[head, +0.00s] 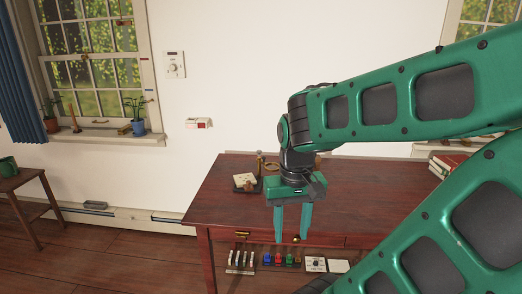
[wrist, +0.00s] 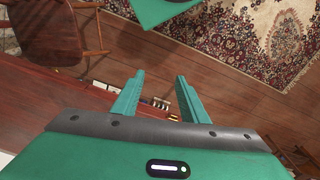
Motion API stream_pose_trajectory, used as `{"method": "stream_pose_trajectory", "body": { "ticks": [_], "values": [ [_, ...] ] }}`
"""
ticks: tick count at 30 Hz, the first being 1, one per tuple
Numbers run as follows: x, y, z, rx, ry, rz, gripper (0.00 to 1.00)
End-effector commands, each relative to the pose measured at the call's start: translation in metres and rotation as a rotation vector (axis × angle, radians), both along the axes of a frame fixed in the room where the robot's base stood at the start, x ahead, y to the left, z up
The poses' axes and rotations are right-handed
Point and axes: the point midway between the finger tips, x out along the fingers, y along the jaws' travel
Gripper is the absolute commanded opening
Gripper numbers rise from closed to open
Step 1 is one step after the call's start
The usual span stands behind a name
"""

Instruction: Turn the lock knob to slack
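My gripper (head: 291,238) is open and empty, pointing down in front of the red-brown desk (head: 215,205). Its two green fingers stand apart in the wrist view (wrist: 160,76), with floor and small objects seen between and beyond them. A small round brass knob (head: 296,239) shows on the desk front by the right fingertip; I cannot tell whether they touch. A white panel with a dark knob (head: 316,264) sits low beneath the desk front. A white wall panel with a dial (head: 174,64) hangs right of the window. No readable label shows which is the lock knob.
Low beneath the desk front are a row of coloured blocks (head: 278,260) and a rack of switches (head: 240,262). Red books (head: 447,163) lie at the desk's right. A wooden stool (head: 28,182) stands far left. Floor between stool and desk is mostly clear.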

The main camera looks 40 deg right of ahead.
Motion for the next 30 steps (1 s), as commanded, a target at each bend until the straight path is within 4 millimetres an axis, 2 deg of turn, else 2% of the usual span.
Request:
{"method": "stream_pose_trajectory", "body": {
  "ticks": [5, 12, 18, 24, 30],
  "values": [
    [0.049, -0.048, -0.007, -0.123, -0.023, -0.167, 0.4],
    [0.124, -0.134, -0.016, -0.366, -0.111, -0.414, 0.4],
    [0.182, -0.2, -0.022, -0.582, -0.22, -0.558, 0.4],
    [0.24, -0.255, -0.026, -0.793, -0.368, -0.635, 0.4],
    [0.3, -0.293, -0.03, -0.979, -0.551, -0.636, 0.4]
  ]
}}
